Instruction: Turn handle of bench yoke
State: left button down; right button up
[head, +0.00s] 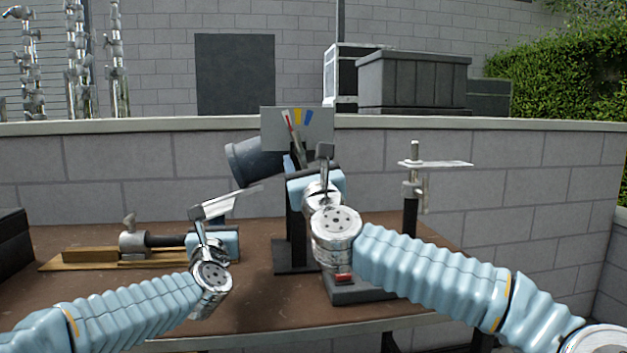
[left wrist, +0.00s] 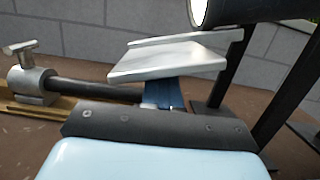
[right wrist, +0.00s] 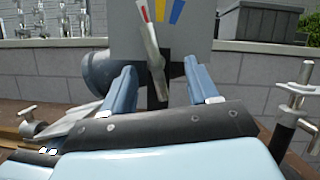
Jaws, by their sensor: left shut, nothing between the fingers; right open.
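The bench yoke (head: 294,225) stands on the bench, with a dark drum (head: 256,163) tilted beside it. A grey panel (head: 268,128) on top carries red, yellow and blue stripes. A pale lever handle (head: 296,142) leans up and left across it, its tip by the red stripe. My right gripper (head: 313,174) is open in front of the yoke. In the right wrist view the handle (right wrist: 153,45) shows between its spread fingers (right wrist: 157,88); I cannot tell whether they touch it. My left gripper (head: 217,224) is shut and empty, near a silver plate (left wrist: 165,62).
A silver clamp (head: 132,238) with a dark rod lies on a wooden board (head: 90,257) at left. A stand with a flat plate (head: 440,163) rises at right. A dark block with a red part (head: 343,277) sits near the front edge. A low wall (head: 560,180) runs behind.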

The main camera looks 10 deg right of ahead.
jog(key=v, duration=0.8)
